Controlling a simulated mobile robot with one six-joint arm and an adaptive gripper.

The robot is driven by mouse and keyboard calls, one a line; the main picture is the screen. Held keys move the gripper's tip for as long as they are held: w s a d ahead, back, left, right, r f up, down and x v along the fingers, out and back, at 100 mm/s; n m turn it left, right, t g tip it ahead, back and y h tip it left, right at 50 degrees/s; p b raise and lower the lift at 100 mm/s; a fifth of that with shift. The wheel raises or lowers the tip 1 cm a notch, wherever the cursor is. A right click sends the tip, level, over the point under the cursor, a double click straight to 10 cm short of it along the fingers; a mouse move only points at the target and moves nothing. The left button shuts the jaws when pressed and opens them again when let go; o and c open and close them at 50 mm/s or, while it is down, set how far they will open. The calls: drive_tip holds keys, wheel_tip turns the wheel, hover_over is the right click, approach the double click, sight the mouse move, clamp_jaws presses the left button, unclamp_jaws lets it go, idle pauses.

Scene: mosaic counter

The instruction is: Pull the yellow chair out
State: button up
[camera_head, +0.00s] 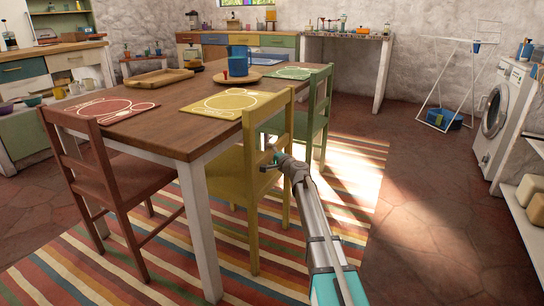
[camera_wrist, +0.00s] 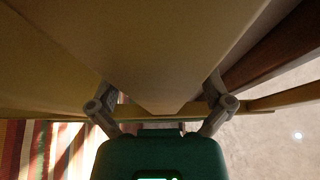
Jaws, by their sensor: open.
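The yellow chair (camera_head: 228,172) stands at the right long side of the wooden table (camera_head: 170,125), its seat partly under the tabletop. My gripper (camera_head: 269,158) reaches in from the lower right to the chair's back frame, low between its uprights and near seat height. In the wrist view my gripper (camera_wrist: 162,98) has its fingers spread wide, with a broad tan surface filling the space ahead. A yellowish bar (camera_wrist: 258,113) of the chair crosses close by the fingers. Whether the fingers touch the chair cannot be told.
A green chair (camera_head: 310,115) stands just beyond the yellow one, and a red-brown chair (camera_head: 110,180) at the table's near end. A striped rug (camera_head: 180,265) lies beneath. Open floor (camera_head: 415,220) stretches right, toward a washing machine (camera_head: 500,115) and drying rack (camera_head: 455,85).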

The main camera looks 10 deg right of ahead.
drive_tip(key=c, duration=1.3)
drive_tip(key=shift+d, duration=0.1)
